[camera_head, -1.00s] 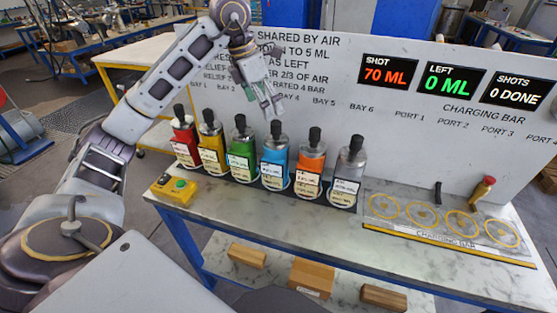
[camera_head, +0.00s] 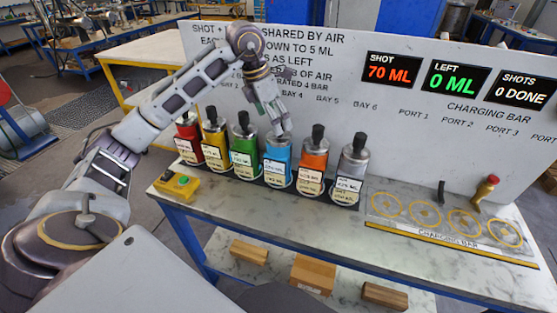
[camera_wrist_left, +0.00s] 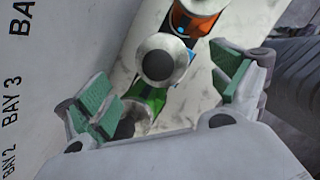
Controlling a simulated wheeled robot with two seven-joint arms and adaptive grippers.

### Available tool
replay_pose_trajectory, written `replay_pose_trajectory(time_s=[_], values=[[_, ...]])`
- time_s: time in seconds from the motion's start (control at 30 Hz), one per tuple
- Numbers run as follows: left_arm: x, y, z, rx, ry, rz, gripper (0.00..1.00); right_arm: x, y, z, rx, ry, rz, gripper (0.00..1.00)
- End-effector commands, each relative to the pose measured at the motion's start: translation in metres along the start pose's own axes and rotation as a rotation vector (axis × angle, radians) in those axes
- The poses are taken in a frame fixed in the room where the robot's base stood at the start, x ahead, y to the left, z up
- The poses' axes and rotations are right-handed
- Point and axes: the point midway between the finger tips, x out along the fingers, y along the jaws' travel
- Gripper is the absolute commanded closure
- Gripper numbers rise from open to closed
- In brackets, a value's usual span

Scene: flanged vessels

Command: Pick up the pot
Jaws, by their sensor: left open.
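Several pots with silver tops and black knobs stand upright in a row on the bench: red (camera_head: 189,137), yellow (camera_head: 214,145), green (camera_head: 243,150), blue (camera_head: 278,152), orange (camera_head: 313,162) and grey (camera_head: 353,163). My left gripper (camera_head: 277,122) is open and empty, directly above the blue pot, with its fingers hiding that pot's knob. In the left wrist view the blue pot's top (camera_wrist_left: 163,64) lies between the spread green-padded fingers (camera_wrist_left: 163,90). The green pot (camera_wrist_left: 146,98) and orange pot (camera_wrist_left: 199,16) show on either side of it. My right gripper is not in view.
A printed panel with displays (camera_head: 393,70) stands close behind the pots. A yellow button box (camera_head: 177,186) sits at the bench's left end. A ringed charging bar (camera_head: 446,220) and a small red-topped fitting (camera_head: 486,188) are at the right. Bare bench lies in front.

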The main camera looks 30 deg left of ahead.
Motion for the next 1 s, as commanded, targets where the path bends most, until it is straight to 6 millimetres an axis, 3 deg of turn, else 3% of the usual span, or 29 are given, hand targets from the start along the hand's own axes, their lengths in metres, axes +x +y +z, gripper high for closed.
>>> replay_pose_trajectory(time_s=[0.23, 0.63, 1.0], values=[[0.021, 0.000, 0.000, 0.001, 0.000, 0.000, 0.06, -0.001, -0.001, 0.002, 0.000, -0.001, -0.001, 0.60], [0.024, 0.000, 0.000, 0.001, -0.001, 0.000, 0.06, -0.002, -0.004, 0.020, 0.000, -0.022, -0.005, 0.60], [0.047, -0.002, 0.002, 0.001, 0.001, -0.002, 0.06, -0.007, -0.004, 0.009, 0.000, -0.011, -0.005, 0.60]])
